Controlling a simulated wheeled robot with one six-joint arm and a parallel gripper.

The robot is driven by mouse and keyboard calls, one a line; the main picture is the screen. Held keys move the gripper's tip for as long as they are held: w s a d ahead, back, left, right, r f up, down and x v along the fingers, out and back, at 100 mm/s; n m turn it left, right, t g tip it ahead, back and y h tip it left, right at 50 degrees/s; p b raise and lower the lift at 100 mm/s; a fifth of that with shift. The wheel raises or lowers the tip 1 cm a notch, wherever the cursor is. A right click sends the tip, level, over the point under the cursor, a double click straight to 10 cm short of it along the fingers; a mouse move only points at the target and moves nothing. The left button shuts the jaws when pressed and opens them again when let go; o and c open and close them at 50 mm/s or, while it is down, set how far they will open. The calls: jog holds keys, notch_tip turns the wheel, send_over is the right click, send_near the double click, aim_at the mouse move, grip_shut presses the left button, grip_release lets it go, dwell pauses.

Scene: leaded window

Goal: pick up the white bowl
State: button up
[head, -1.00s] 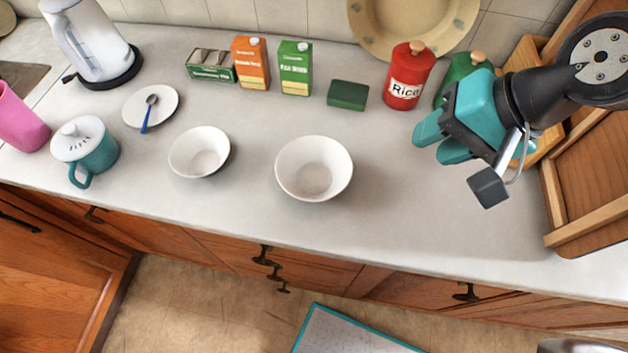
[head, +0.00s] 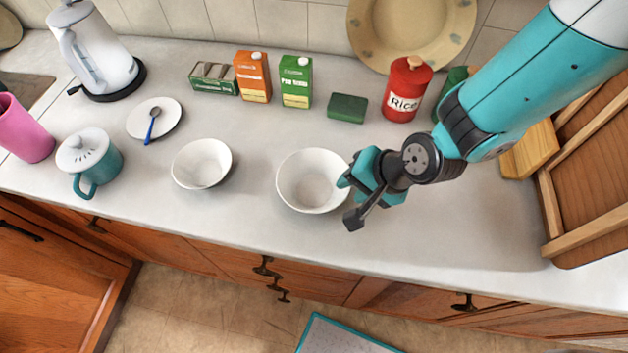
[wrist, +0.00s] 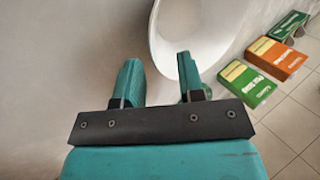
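Two white bowls stand upright on the counter. The larger bowl (head: 303,189) is in the middle and the smaller bowl (head: 201,164) is to its left. My gripper (head: 352,175) is at the larger bowl's right rim and covers a little of it in the head view. In the wrist view my gripper (wrist: 158,64) is open, one finger over the outside and the other over the inside of a white bowl (wrist: 205,35). The rim passes between the fingers there. I cannot tell whether either finger touches it.
A green block (head: 347,107), a red rice canister (head: 405,92) and several cartons stand behind the bowls. A lidded teal mug (head: 90,165) and a saucer with a spoon (head: 155,119) are left. Counter in front of the bowls is clear.

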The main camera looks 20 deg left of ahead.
aim_at(346, 191)
jog(key=shift+p+x, duration=1.35)
jog(key=shift+x, duration=1.35)
jog(key=shift+d, duration=0.1)
grip_shut()
